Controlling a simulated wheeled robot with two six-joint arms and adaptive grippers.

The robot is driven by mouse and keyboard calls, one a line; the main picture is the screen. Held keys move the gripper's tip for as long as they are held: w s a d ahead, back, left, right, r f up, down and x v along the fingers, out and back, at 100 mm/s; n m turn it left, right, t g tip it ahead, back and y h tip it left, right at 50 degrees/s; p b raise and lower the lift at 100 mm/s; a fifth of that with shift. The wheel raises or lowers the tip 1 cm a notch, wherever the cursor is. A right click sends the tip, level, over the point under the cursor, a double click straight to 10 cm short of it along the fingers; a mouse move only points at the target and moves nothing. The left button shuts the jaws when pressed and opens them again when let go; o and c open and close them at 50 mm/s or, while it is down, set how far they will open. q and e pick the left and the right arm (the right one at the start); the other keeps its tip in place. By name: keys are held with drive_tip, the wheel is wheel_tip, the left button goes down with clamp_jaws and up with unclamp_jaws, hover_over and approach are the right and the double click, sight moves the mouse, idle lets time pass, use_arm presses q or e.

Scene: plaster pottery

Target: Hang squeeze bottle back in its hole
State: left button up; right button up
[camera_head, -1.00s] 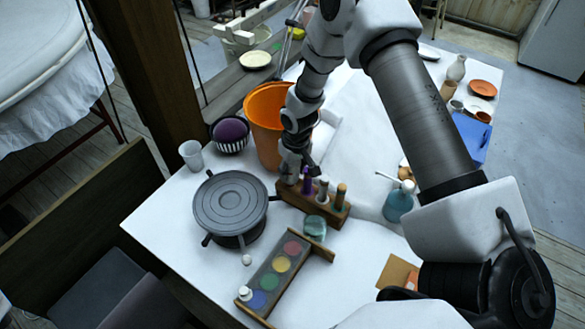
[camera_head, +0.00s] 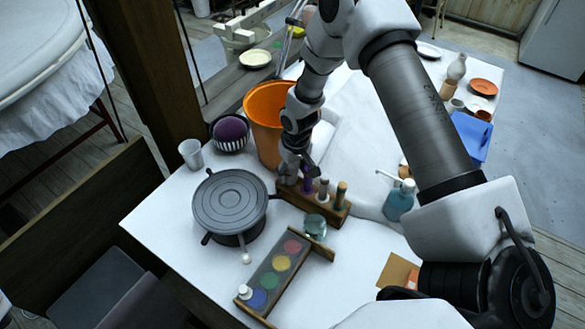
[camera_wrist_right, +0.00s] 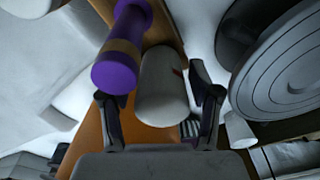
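A wooden rack (camera_head: 333,213) stands on the white table and holds several upright items, among them a purple bottle (camera_head: 307,184). My right gripper (camera_head: 297,174) is over the rack's left end. In the right wrist view, a white bottle (camera_wrist_right: 162,88) with a red mark lies between the fingers of my right gripper (camera_wrist_right: 158,105), which are spread with gaps beside it. The purple bottle (camera_wrist_right: 117,65) is close on its left. Whether the white bottle's lower end sits in a hole of the rack (camera_wrist_right: 165,32) is hidden. My left gripper is not in view.
An orange bucket (camera_head: 262,123) stands just behind the gripper. A dark round turntable (camera_head: 230,203) is left of the rack. A paint tray (camera_head: 270,285), a glass jar (camera_head: 315,227) and a teal pump bottle (camera_head: 399,204) are close by.

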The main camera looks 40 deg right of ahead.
drive_tip(key=shift+r, duration=0.1)
drive_tip(key=r, duration=0.8)
drive_tip(key=s+r, duration=0.1)
drive_tip(key=r, duration=0.3)
drive_tip(key=shift+d, duration=0.15)
drive_tip(key=shift+f, duration=0.1)
